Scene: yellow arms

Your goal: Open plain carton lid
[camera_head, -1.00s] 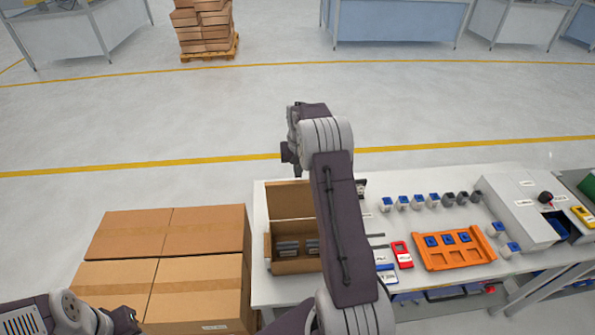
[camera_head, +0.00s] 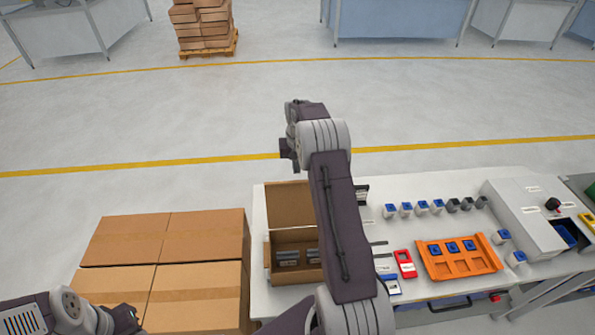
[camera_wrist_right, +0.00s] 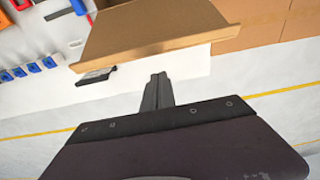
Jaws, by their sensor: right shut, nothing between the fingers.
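The plain carton (camera_head: 294,274) stands on the white table, left of my right forearm, with several dark grey parts inside. Its lid (camera_head: 288,207) stands raised along the far side, and the carton's top is open. My forearm hides the carton's right side. In the right wrist view the brown lid panel (camera_wrist_right: 155,35) fills the upper middle. The fingers of my right gripper (camera_wrist_right: 158,78) are together and empty, just below the panel's edge in that picture; contact is not visible. In the head view that gripper's tips are hidden. My left gripper (camera_head: 127,319) is at the lower left, apart from the carton.
Closed cardboard boxes (camera_head: 165,250) stand left of the table (camera_head: 257,230). A black item (camera_wrist_right: 96,76) lies beside the carton. An orange tray (camera_head: 458,262), blue-topped parts and a grey machine (camera_head: 522,215) occupy the right side.

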